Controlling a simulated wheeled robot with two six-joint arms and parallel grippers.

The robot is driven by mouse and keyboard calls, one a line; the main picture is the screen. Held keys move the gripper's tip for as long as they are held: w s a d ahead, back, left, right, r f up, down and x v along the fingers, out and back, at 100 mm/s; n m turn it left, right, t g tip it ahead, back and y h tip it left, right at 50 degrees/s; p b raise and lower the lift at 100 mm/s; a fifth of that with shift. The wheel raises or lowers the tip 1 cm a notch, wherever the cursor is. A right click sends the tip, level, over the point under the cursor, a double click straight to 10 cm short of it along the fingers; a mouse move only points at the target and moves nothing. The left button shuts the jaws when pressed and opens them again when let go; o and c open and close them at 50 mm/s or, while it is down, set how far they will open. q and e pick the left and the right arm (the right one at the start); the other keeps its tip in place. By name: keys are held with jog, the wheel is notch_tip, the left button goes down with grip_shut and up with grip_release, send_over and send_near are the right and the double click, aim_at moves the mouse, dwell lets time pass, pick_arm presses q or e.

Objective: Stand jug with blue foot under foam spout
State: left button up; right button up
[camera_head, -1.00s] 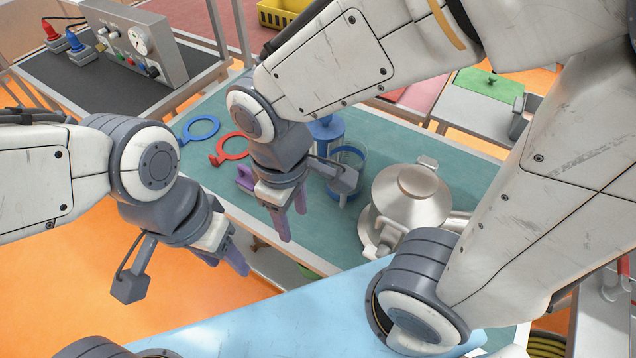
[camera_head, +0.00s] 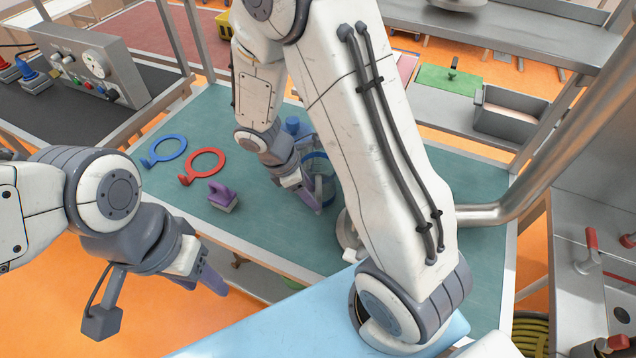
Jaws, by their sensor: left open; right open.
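A clear jug with blue parts (camera_head: 326,178) stands on the green table, partly hidden by my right arm; I cannot make out its foot clearly. My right gripper (camera_head: 308,200) is open, pointing down at the jug's left side. Whether a finger touches the jug I cannot tell. I cannot pick out the foam spout.
A blue ring (camera_head: 168,146), a red ring (camera_head: 207,161) and a purple-handled block (camera_head: 222,197) lie left of the jug. A blue piece (camera_head: 293,125) is behind it. A metal vessel (camera_head: 347,238) is mostly hidden by my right arm.

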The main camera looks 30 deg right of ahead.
jog(key=x, duration=0.5)
grip_shut()
dwell(1.4)
